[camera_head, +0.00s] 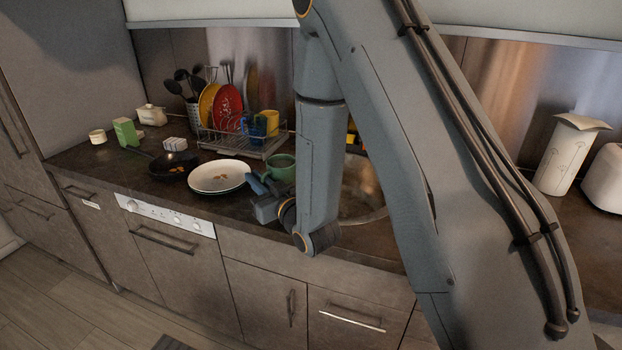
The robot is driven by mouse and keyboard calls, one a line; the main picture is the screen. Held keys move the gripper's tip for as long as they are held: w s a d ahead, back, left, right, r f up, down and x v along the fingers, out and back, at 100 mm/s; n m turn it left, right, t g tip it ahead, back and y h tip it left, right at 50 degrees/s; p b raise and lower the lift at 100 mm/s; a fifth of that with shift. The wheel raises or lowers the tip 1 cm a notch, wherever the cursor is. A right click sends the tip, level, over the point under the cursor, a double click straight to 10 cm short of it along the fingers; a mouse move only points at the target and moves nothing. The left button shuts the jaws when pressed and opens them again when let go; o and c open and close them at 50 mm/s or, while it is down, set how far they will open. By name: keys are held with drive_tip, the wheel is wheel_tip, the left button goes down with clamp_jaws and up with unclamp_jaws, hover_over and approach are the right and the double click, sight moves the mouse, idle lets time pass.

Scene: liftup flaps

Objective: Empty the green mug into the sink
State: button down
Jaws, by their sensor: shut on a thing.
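The green mug (281,168) is upright over the counter, between the white plates and the sink. My gripper (262,184) has its blue fingers at the left front side of the mug and is shut on it. I cannot tell whether the mug touches the counter or is a little above it. Its contents are not visible. The round metal sink (362,188) is right of the mug. My arm hides much of the sink.
White plates (219,177) lie left of my gripper, with a black pan (174,163) beyond them. A dish rack (243,142) with colored plates and mugs stands behind. A white pitcher (566,154) and a white appliance (604,180) stand far right.

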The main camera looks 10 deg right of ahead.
sight(271, 173)
drive_tip(key=shift+w+d, duration=0.1)
drive_tip(key=shift+w, duration=0.15)
drive_tip(key=shift+d, duration=0.1)
drive_tip(key=shift+w+d+f+m, duration=0.2)
drive_tip(key=shift+d+f+m, duration=0.2)
drive_tip(key=shift+m, duration=0.5)
drive_tip(key=shift+w+d+m+g+p, duration=0.45)
drive_tip(key=shift+d+m+p, duration=0.25)
drive_tip(key=shift+m+p, duration=0.35)
drive_tip(key=shift+w+d+m, duration=0.15)
drive_tip(key=shift+m, duration=0.1)
drive_tip(key=shift+w+d+m+g+p, duration=0.25)
drive_tip(key=shift+w+d+m+p, duration=0.25)
drive_tip(key=shift+d+m+p, duration=0.25)
drive_tip(key=shift+w+d+r+m, duration=0.1)
drive_tip(key=shift+w+d+m, duration=0.25)
drive_tip(key=shift+m, duration=0.1)
